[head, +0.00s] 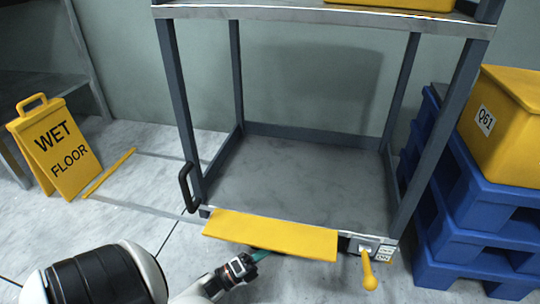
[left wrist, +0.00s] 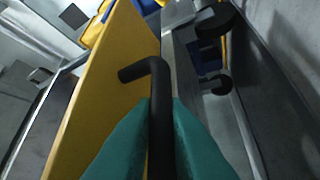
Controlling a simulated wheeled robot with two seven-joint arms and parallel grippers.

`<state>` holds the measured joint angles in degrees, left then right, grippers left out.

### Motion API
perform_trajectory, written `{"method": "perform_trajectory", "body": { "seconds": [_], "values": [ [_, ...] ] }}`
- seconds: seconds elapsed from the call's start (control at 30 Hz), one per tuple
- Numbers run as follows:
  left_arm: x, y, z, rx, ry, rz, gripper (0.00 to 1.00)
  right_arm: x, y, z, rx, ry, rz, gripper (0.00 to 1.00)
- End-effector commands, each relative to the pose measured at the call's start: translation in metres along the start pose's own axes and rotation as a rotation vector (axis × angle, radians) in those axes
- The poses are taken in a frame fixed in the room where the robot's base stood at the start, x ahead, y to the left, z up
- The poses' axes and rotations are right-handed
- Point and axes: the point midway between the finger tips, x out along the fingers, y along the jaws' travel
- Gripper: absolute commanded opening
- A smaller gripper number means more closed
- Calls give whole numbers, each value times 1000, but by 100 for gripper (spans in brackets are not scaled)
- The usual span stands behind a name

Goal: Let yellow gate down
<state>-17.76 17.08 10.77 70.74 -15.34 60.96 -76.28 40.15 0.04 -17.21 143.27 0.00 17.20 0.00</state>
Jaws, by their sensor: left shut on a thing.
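The yellow gate (head: 270,235) is a flat panel along the front edge of the grey cart's lower deck (head: 300,185). Its broad face shows from above; I cannot tell its exact tilt. My left gripper (head: 262,254) is at the gate's front side, its teal fingers partly hidden beneath the panel. In the left wrist view the teal fingers (left wrist: 160,118) are shut on a black bent handle (left wrist: 158,78) beside the yellow panel (left wrist: 108,70). The handle is hidden in the head view. My right gripper is in neither view.
A yellow lever (head: 368,272) sits right of the gate. A black handle (head: 186,187) is on the left post. Blue pallets (head: 470,215) bearing a yellow box (head: 505,120) stand close at right. A wet floor sign (head: 55,150) and yellow bar (head: 110,172) are at left.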

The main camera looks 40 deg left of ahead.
Motion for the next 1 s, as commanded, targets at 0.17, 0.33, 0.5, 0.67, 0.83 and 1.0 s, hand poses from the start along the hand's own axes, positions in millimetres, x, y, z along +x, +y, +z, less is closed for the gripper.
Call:
{"method": "perform_trajectory", "body": {
  "seconds": [0.17, 0.33, 0.5, 0.67, 0.83, 1.0],
  "values": [
    [-1, 0, 0, -1, 0, 2, 0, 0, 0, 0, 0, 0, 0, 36],
    [-1, 0, 0, -1, -1, 3, 14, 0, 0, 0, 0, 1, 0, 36],
    [0, 0, 0, -1, -1, 2, 34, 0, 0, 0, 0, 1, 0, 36],
    [0, 1, 0, 0, -1, 3, 34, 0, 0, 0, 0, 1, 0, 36],
    [-12, 2, 0, -1, -1, 0, 34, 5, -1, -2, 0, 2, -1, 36],
    [-41, 1, 0, -1, 0, -3, 34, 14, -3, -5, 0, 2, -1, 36]
  ]
}}
